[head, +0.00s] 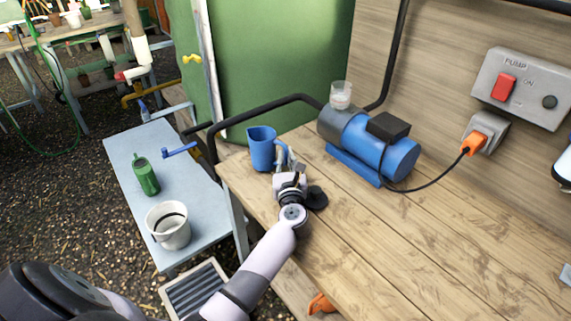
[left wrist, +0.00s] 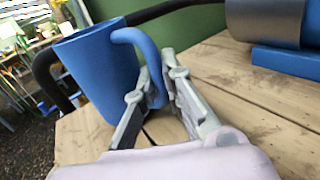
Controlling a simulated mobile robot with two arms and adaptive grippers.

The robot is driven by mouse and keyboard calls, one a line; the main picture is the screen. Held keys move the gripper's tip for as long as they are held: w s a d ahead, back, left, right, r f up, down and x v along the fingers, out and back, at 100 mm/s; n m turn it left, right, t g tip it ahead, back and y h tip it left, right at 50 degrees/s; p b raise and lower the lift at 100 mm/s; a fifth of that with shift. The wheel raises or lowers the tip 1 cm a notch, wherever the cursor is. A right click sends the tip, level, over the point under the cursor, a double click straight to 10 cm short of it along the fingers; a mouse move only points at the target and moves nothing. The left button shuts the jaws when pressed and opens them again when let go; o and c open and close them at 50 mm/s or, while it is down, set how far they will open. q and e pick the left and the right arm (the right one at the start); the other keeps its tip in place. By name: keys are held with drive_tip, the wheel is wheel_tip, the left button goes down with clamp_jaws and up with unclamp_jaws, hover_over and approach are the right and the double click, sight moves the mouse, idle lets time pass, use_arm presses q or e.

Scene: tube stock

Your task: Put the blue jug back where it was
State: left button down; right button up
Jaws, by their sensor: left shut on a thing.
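The blue jug (head: 261,149) stands upright at the far left corner of the wooden bench (head: 400,240), with its handle toward my left gripper. In the left wrist view the jug (left wrist: 100,70) fills the left side, and its bottom meets the bench planks or is very close to them. My left gripper (head: 284,162) is at the jug's handle side. In the left wrist view the fingers of my left gripper (left wrist: 158,95) are shut on the lower part of the handle, one on each side. My right gripper does not show.
A blue pump (head: 370,145) with a clear cup (head: 340,95) stands right of the jug. A black pipe (head: 270,106) runs behind the jug.

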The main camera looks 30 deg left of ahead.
use_arm(q)
drive_tip(key=shift+f, duration=0.55)
drive_tip(key=c, duration=2.1)
unclamp_jaws()
drive_tip(key=shift+f, duration=0.15)
drive_tip(key=shift+c, duration=0.2)
drive_tip(key=o, duration=0.4)
drive_tip(key=shift+o, duration=0.2)
drive_tip(key=shift+r, duration=0.2)
drive_tip(key=b+v, duration=0.1)
drive_tip(key=v, duration=1.1)
drive_tip(key=shift+s, duration=0.1)
